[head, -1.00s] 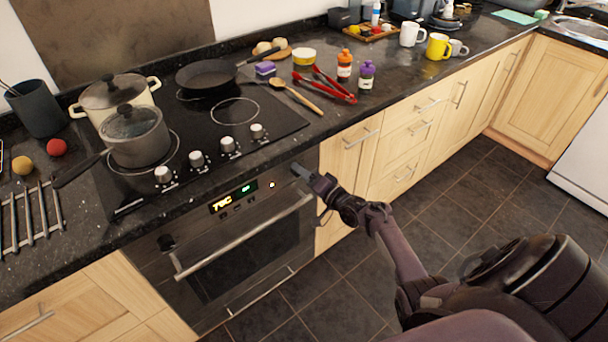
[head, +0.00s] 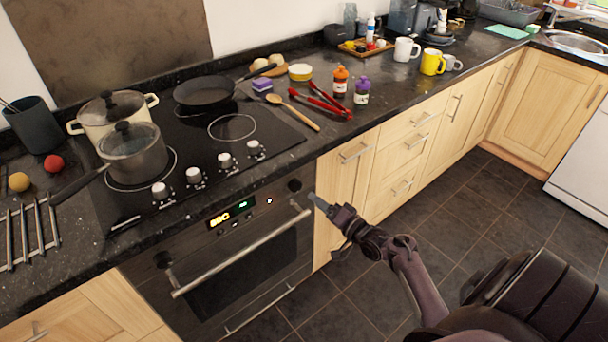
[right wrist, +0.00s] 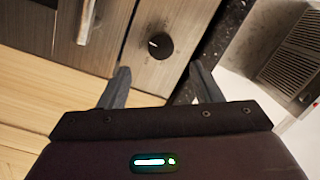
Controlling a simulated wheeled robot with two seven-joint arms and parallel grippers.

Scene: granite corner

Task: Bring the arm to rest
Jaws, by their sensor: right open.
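My right gripper (head: 317,201) is in front of the oven's right side, just below and to the right of the right oven knob (head: 295,185). In the right wrist view the two fingers of my right gripper (right wrist: 160,86) are spread apart with nothing between them. The black oven knob (right wrist: 159,46) shows beyond the fingertips, apart from them, with a light pointer mark. The oven (head: 245,262) has its door closed and its display lit. My left gripper is not in view.
The counter above holds a grey saucepan (head: 134,155), a cream pot (head: 85,118), a frying pan (head: 204,92), red tongs (head: 322,104) and bottles. The oven handle (head: 240,254) sticks out near my right gripper. The tiled floor (head: 360,290) is clear.

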